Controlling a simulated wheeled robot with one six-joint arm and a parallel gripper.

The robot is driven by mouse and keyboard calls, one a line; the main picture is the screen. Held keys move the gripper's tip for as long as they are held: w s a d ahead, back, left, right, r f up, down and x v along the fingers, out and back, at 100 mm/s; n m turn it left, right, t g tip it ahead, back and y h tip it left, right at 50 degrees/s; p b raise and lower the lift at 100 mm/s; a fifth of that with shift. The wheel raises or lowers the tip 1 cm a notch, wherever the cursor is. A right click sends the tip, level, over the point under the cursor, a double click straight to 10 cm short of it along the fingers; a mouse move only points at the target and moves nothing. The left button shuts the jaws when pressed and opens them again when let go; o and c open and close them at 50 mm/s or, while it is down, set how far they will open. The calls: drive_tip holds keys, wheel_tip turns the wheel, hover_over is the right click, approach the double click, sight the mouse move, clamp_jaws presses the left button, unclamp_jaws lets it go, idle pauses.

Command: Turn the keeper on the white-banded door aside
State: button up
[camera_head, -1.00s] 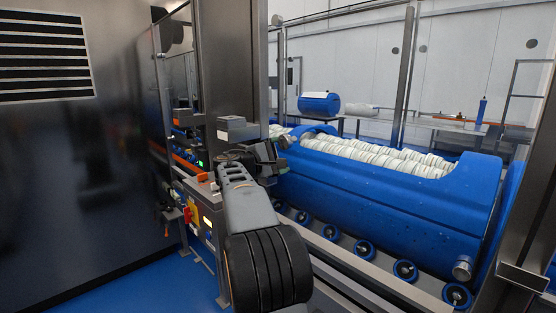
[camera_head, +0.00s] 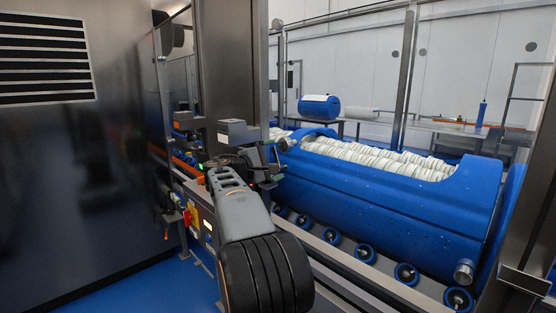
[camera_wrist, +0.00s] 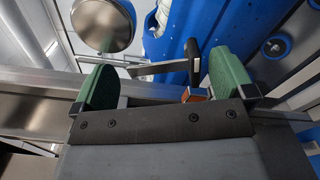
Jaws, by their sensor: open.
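My gripper (camera_wrist: 162,84) is open in the wrist view, with green pads on its two fingers. A grey bar with a dark upright end (camera_wrist: 160,68) crosses the gap between and just beyond the fingertips; it may be the keeper, but I cannot tell for sure. A small orange-brown piece (camera_wrist: 196,95) shows beside the right finger. Nothing is clearly held. In the head view my gripper (camera_head: 270,160) is beside the blue tub's near-left end, partly hidden by my wrist. I cannot make out a white band on any door.
The blue tub (camera_head: 385,205) holds rows of white discs and lies above blue rollers (camera_head: 405,273). A steel post (camera_head: 232,60) with a grey box (camera_head: 237,133) stands close to my arm. A round metal disc (camera_wrist: 103,22) is ahead of the left finger.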

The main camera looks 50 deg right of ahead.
drive_tip(key=a, duration=1.1)
drive_tip(key=shift+w, duration=0.4)
drive_tip(key=shift+c, duration=0.4)
